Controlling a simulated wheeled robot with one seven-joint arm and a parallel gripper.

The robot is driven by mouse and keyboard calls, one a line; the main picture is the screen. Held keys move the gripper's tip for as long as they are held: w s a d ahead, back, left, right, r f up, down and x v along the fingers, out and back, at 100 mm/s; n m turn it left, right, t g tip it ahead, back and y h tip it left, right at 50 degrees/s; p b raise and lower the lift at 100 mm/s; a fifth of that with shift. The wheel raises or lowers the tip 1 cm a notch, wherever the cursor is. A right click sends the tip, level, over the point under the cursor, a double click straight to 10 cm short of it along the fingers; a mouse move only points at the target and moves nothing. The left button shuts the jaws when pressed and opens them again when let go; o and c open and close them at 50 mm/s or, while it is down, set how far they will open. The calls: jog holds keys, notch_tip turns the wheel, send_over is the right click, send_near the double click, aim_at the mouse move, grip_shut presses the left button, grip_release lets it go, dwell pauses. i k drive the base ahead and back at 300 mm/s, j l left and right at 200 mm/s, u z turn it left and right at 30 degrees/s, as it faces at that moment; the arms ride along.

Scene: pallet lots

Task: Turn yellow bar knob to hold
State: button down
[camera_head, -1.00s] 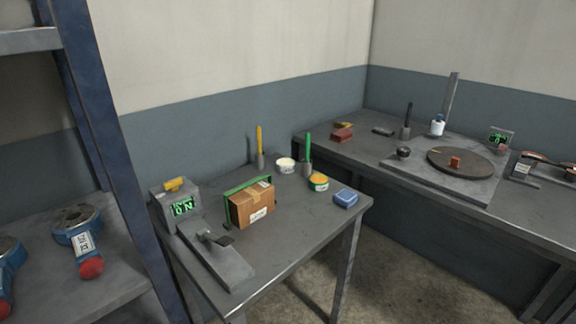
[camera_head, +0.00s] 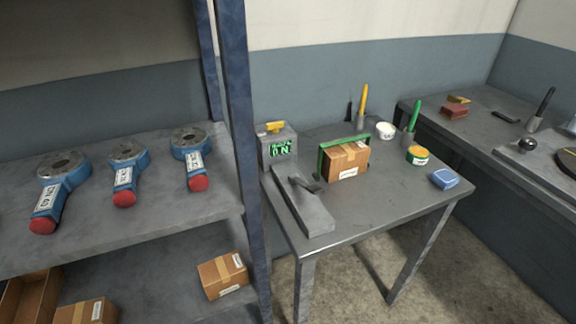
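The yellow bar knob (camera_head: 275,127) sits on top of a grey box unit (camera_head: 262,150) at the back left corner of the small table. The unit's front has a green lit display (camera_head: 280,149) that seems to read "ON"; its smaller upper line is too small to read. The bar looks roughly level and lies across the unit's top. My gripper is not in view.
A cardboard box (camera_head: 345,161) in a green frame stands right of the unit, with tubs and a blue case (camera_head: 443,179) beyond. A blue shelf post (camera_head: 243,150) stands just left of the table. The shelf (camera_head: 150,222) holds blue tools with red ends. Floor is open in front.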

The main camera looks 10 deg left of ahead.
aim_at(275, 127)
jog(key=i+l+u, duration=0.4)
jog(key=l, duration=0.2)
jog(key=i+l+u, duration=0.2)
jog(key=l, duration=0.1)
